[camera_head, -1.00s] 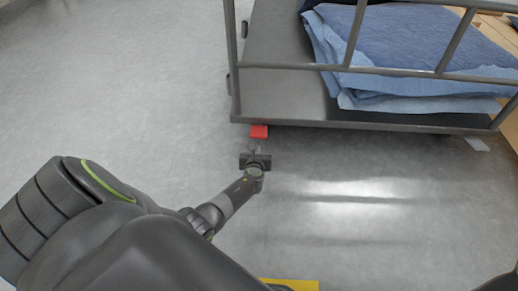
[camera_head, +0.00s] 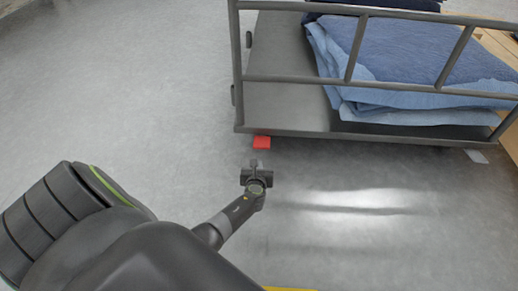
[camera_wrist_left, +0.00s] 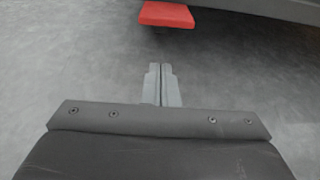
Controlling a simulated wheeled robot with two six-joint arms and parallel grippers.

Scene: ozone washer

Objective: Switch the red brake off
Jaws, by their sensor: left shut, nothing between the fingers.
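The red brake (camera_head: 262,142) is a small red pedal under the near left corner of a grey cart (camera_head: 290,122). In the left wrist view the red brake (camera_wrist_left: 167,14) shows at the top edge, beyond the fingertips and a little above them in the picture. My left gripper (camera_head: 255,163) is shut and empty, just short of the brake, with a gap of floor between them in both views. Its two grey fingers lie together in the left wrist view (camera_wrist_left: 160,68). My right gripper is not in view.
The cart carries folded blue cloths (camera_head: 420,60) behind a grey rail (camera_head: 390,84). A pale grey tab (camera_head: 477,156) shows under its right end. A wooden surface (camera_head: 503,50) is at the right. The floor left of the cart is clear.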

